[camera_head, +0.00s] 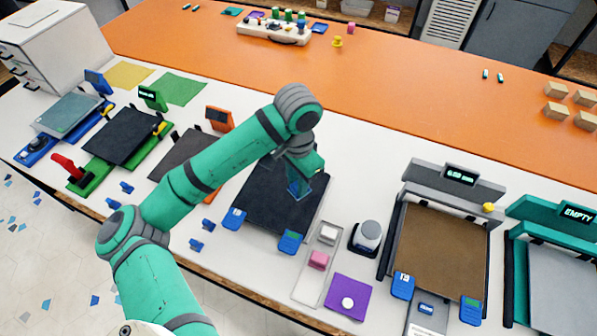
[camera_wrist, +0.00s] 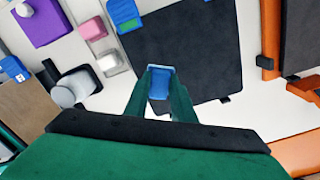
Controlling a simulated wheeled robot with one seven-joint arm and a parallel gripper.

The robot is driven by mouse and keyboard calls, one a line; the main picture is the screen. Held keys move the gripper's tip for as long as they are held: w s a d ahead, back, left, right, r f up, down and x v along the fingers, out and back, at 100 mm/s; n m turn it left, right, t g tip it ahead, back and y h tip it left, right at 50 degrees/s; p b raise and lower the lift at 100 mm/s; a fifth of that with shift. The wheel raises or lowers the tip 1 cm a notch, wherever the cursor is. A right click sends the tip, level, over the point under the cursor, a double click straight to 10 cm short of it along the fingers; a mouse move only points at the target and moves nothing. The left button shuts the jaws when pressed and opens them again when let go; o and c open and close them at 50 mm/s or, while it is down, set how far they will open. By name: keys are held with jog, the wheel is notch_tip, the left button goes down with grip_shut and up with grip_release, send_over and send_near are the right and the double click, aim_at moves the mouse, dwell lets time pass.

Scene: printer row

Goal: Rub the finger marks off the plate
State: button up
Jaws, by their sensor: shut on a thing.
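My gripper (camera_head: 303,178) is shut on a small blue block or pad (camera_wrist: 158,84), which shows between the green fingers in the wrist view. In the head view the held thing is over the right part of a dark plate (camera_head: 262,205). The plate also shows in the wrist view (camera_wrist: 205,45), beyond the fingers. I cannot tell whether the blue thing touches the plate. No finger marks can be made out on the dark surface. My arm hides the plate's far left part in the head view.
Right of the plate are a clear tray (camera_head: 309,287) with a pink block (camera_head: 318,260) and a white block (camera_head: 328,234), a white-and-dark bottle (camera_head: 368,237) and a purple mat (camera_head: 349,294). Printers with plates (camera_head: 440,245) stand on both sides.

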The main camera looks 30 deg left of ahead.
jog(key=shift+r, duration=1)
